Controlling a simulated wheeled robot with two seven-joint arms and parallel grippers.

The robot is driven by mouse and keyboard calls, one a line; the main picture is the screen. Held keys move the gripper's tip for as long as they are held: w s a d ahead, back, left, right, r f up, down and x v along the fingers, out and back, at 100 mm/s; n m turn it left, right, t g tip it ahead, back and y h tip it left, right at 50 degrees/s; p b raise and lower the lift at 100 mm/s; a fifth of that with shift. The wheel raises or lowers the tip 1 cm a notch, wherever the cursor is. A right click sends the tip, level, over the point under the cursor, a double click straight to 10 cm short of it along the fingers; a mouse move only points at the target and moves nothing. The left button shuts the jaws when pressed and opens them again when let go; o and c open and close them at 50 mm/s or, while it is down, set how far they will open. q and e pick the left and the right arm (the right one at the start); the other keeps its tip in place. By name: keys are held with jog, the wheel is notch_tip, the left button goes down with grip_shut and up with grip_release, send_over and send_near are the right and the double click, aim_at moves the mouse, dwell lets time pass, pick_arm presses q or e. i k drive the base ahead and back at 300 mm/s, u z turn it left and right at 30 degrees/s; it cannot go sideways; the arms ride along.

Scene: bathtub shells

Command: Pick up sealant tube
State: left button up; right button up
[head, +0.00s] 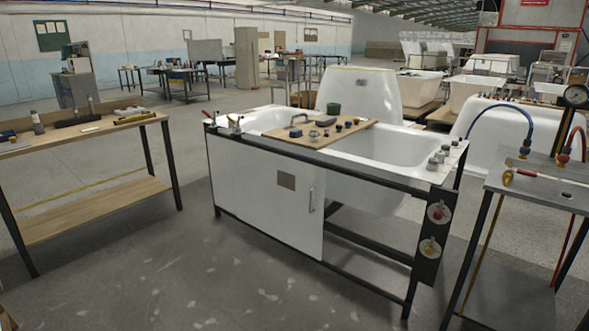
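A small upright grey cylinder with a darker top (37,123) stands on the wooden workbench (150,119) at the left. It may be the sealant tube, but it is too small to tell for sure. A slimmer upright grey item (91,104) stands farther right at the bench's back, behind a dark tool. Neither of my grippers is in view.
A bathtub in a frame (262,187), with a wooden board (350,131) of fittings across it, stands in the middle. A metal table (520,180) with hoses and a gauge is at right. Grey floor (190,265) before the tub is clear.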

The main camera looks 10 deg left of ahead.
aim_at(34, 115)
jog(key=u, duration=0.7)
jog(key=i, duration=1.65)
jog(key=u, duration=1.35)
jog(key=i, duration=2.65)
jog(key=u, duration=0.4)
